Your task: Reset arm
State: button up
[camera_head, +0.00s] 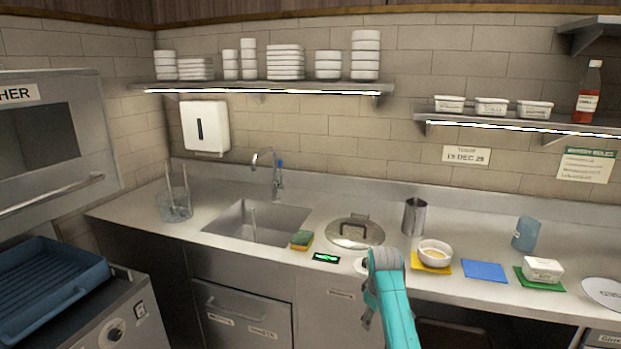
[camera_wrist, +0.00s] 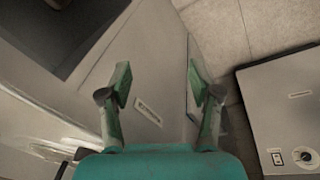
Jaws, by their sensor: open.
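My gripper (camera_wrist: 158,88) is open in the wrist view. Its two green fingers stand apart with nothing between them. Beyond them are a grey cabinet front (camera_wrist: 165,60) with a small label and the tiled floor (camera_wrist: 215,30). In the head view my teal arm stands at the lower middle, in front of the counter (camera_head: 320,275). The fingertips are hard to make out there.
On the counter are a sink (camera_head: 255,222), a lidded round pan (camera_head: 354,232), a white bowl (camera_head: 434,256) on a yellow mat, a metal cup (camera_head: 414,217) and a white tub (camera_head: 543,269) on a green mat. A blue rack (camera_head: 45,285) sits at left.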

jog(key=s+f+m+t, duration=0.1)
jog(key=s+f+t, duration=0.1)
jog(key=s+f, duration=0.6)
jog(key=s+f+m+t, duration=0.1)
jog(key=s+f, duration=0.4)
jog(key=f, duration=0.7)
jog(key=s+f+m+t, duration=0.1)
jog(key=s+f+t, duration=0.15)
jog(key=s, duration=0.65)
jog(key=s+f+m+t, duration=0.1)
jog(key=s+f, duration=0.3)
jog(key=s, duration=0.5)
jog(key=s+r+m+t, duration=0.1)
jog(key=s+r, duration=0.4)
jog(key=s, duration=0.6)
jog(key=s+r+m+t, duration=0.15)
jog(key=s+r, duration=0.25)
jog(key=s, duration=0.6)
jog(key=s+r+m+t, duration=0.1)
jog(key=s+r, duration=0.5)
jog(key=r, duration=0.4)
jog(key=s+r+t, duration=0.2)
jog(key=s+r, duration=0.5)
jog(key=r, duration=0.3)
jog(key=shift+s+d+m+t, duration=0.15)
jog(key=shift+m+t, duration=0.15)
jog(key=shift+m, duration=0.05)
